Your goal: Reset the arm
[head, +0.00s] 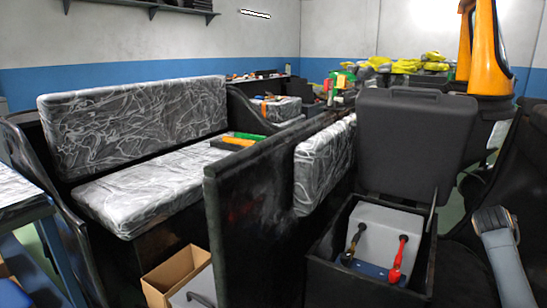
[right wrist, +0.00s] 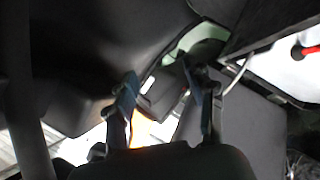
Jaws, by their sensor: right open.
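My right gripper (right wrist: 160,80) shows in the right wrist view with its two fingers apart and nothing between them. Behind the fingers are dark panels and a small light opening. A grey link of my right arm stands at the right edge of the head view, beside the open black box (head: 325,262). The right gripper itself cannot be made out in the head view. My left gripper is in neither view.
The box has its black lid (head: 415,140) raised and holds a grey battery (head: 378,228) with red and black terminals. A black partition (head: 250,220) stands left of it. A padded bench (head: 150,190), cardboard box (head: 172,277) and blue table (head: 50,245) lie further left.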

